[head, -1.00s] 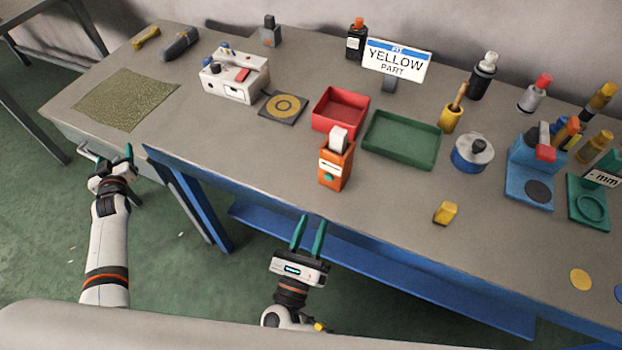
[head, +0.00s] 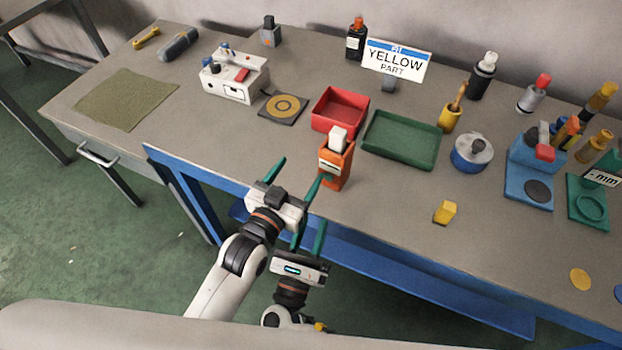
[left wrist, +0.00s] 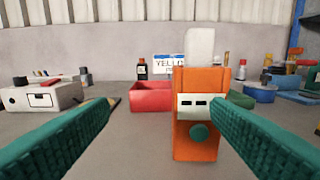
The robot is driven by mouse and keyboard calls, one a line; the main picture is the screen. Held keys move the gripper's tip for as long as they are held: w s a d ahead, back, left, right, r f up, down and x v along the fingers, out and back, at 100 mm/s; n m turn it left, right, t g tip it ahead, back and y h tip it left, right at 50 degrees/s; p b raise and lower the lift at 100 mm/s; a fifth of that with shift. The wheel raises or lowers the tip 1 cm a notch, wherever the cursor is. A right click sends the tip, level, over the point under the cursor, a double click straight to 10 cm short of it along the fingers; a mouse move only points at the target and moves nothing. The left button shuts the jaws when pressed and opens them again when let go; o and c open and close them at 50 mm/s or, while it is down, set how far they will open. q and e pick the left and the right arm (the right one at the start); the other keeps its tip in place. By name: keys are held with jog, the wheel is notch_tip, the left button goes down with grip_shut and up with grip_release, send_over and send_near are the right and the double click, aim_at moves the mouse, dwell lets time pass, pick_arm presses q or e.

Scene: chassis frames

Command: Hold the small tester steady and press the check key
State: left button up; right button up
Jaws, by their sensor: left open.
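The small tester is an orange box (head: 337,171) standing upright near the table's front edge, with a white top piece (head: 338,139). In the left wrist view the tester (left wrist: 187,148) shows a pale display with two dark dashes (left wrist: 193,105) and a round green key (left wrist: 199,132) on its front. My left gripper (head: 296,174) is open and empty, just left of and in front of the tester. Its right finger overlaps the tester's right side in the left wrist view; contact cannot be told. My right gripper (head: 309,236) is open and empty, below the left one, off the table's front edge.
A red tray (head: 326,125) and a green tray (head: 385,160) stand behind the tester. A white machine (head: 235,92) is at the back left. A yellow block (head: 446,212) lies to the right. The table before the white machine is clear.

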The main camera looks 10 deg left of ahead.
aim_at(335, 163)
pick_arm(q)
jog(key=s+d+r+h, duration=0.1)
jog(key=s+d+r, duration=0.1)
jog(key=d, duration=0.1)
jog(key=shift+m, duration=0.3)
jog(key=x, duration=1.2)
jog(key=shift+s+d+f, duration=0.1)
jog(key=shift+d, duration=0.1)
jog(key=shift+c, duration=0.5)
jog(key=c, duration=0.9)
pick_arm(e)
jog(key=shift+c, duration=0.2)
grip_shut()
pick_arm(q)
jog(key=shift+f, duration=0.1)
dwell(0.4)
